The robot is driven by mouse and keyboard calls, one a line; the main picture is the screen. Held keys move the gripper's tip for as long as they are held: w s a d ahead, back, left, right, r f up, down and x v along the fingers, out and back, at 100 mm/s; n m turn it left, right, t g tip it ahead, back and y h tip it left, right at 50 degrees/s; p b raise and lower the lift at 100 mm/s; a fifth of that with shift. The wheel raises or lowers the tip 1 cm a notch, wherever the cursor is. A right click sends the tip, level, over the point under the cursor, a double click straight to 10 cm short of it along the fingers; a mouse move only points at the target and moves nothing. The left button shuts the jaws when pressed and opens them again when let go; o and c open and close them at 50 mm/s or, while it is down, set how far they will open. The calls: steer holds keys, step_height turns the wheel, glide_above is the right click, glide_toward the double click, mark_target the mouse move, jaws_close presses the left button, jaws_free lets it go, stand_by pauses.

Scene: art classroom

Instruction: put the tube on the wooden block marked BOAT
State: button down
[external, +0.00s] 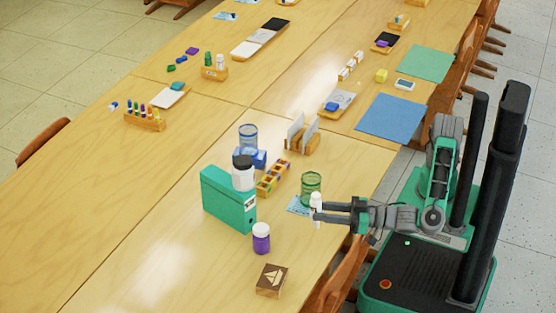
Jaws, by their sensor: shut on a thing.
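My gripper (322,214) is shut on a small white tube (316,199). The tube is upright, and the fingers cover its middle. It is near the table's right edge, beside a green mesh cup (311,184); whether the tube is clear of the table cannot be told. A wooden block (271,281) with a pale sailboat mark lies on the table at the front. The block is below and to the left of my gripper in the picture, and nothing stands on it.
A purple jar (261,238) stands between the block and a green box file (222,199), which has a dark-lidded white jar (243,174) at it. A wooden rack (273,179) lies behind. A chair (344,279) is at the right edge. The front table is bare around the block.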

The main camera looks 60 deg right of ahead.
steer(key=shift+s+a+r, duration=0.2)
steer(key=shift+s+r, duration=0.1)
steer(key=shift+s, duration=0.4)
steer(key=shift+w+a+f+p, duration=0.35)
steer(key=shift+w+a+f, duration=0.6)
steer(key=shift+a+f, duration=1.2)
steer(key=shift+w+a+f+p, duration=0.4)
steer(key=shift+w+a+f, duration=0.55)
steer(key=shift+a+f, duration=1.2)
steer(key=shift+w+a+f+p, duration=0.35)
steer(key=shift+w+a+f, duration=0.6)
steer(key=shift+a+f, duration=1.2)
steer(key=shift+d, duration=0.1)
steer(key=shift+f+b, duration=0.3)
steer(key=shift+b, duration=0.05)
steer(key=c, duration=1)
jaws_free()
steer(key=shift+r, duration=0.1)
